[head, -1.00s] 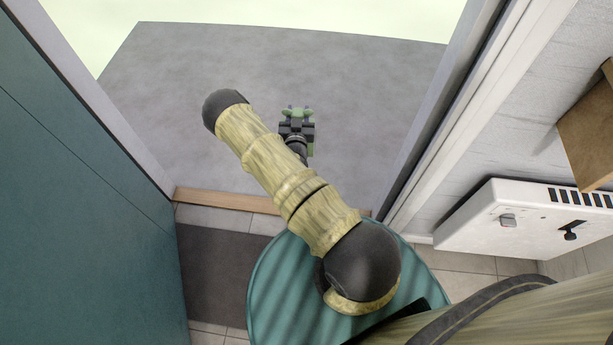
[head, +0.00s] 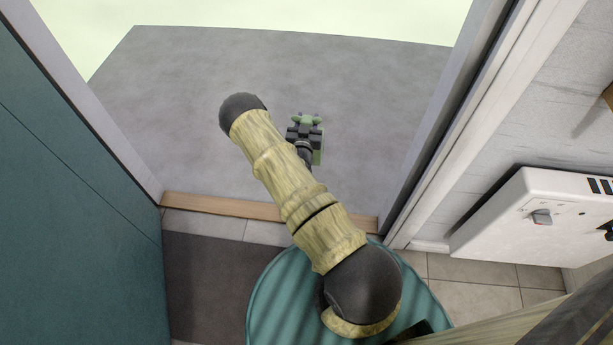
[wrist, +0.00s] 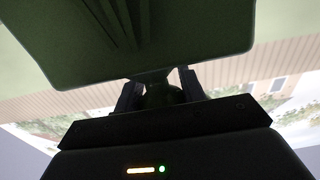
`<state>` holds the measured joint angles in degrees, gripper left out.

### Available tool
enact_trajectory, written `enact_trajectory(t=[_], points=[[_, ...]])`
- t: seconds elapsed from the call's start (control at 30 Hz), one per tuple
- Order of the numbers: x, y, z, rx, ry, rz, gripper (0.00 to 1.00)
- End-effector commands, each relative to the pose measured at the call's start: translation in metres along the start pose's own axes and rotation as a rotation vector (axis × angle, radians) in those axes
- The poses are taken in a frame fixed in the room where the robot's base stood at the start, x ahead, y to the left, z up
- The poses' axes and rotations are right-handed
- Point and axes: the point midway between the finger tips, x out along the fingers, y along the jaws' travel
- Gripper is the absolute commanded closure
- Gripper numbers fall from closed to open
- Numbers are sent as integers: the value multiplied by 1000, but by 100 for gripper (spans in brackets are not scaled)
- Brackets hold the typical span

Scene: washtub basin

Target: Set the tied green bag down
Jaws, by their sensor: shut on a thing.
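The tied green bag shows in the head view as small green parts (head: 317,157) beside and beyond my gripper (head: 304,122), mostly hidden under it. In the wrist view the bag (wrist: 140,35) is a large dark green shape filling the upper middle. My gripper (wrist: 161,92) is shut on the narrow tied neck of the bag, with one dark finger on each side. In the head view the bag is out past the doorway, over the grey ground. I cannot tell whether its underside touches the ground.
A wooden threshold (head: 220,205) crosses the open doorway. A teal door or panel (head: 75,190) stands at the left, and a white wall-mounted box (head: 545,225) is at the right. Grey paving (head: 190,110) outside is clear. A dark mat (head: 210,280) lies inside.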

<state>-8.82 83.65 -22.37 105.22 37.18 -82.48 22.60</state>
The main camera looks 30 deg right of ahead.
Motion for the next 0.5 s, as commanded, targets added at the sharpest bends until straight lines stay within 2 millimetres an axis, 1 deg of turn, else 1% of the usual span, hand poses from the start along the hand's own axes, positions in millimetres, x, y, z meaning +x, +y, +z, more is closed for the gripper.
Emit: enact_trajectory(t=[0.13, 0.23, 0.37, 0.5], points=[[0, 0, -2, 0, 3, -1, 100], [0, 0, 3, 0, 3, -1, 100], [0, 0, 23, -1, 2, -2, 100], [0, 0, 49, -1, 2, -2, 100]])
